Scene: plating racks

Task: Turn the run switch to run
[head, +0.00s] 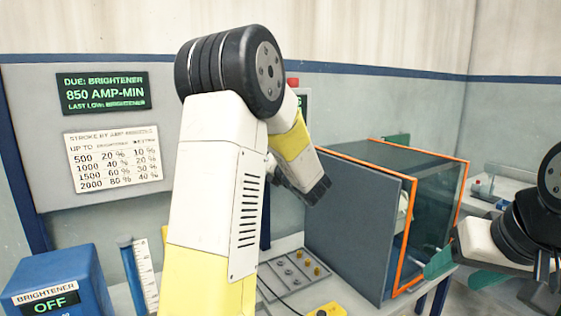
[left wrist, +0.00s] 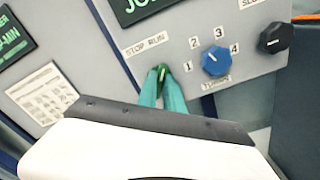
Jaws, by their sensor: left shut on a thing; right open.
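The run switch (left wrist: 161,72) is a small green knob below the STOP RUN label (left wrist: 147,44) on a grey panel in the left wrist view. My left gripper (left wrist: 162,88) has its teal fingers shut on the knob, one on each side. A pale pointer mark shows on the knob, but I cannot tell surely which word it points to. In the head view my left arm hides the switch and the left fingertips. My right gripper (head: 462,270) is open and empty at the right, its green fingers apart in front of the orange-edged cabinet.
A blue dial (left wrist: 215,61) numbered 1 to 4 and a black knob (left wrist: 275,38) sit right of the switch. The orange-edged cabinet (head: 350,225) stands on the bench at the right. A blue BRIGHTENER box (head: 55,275) reads OFF at the lower left.

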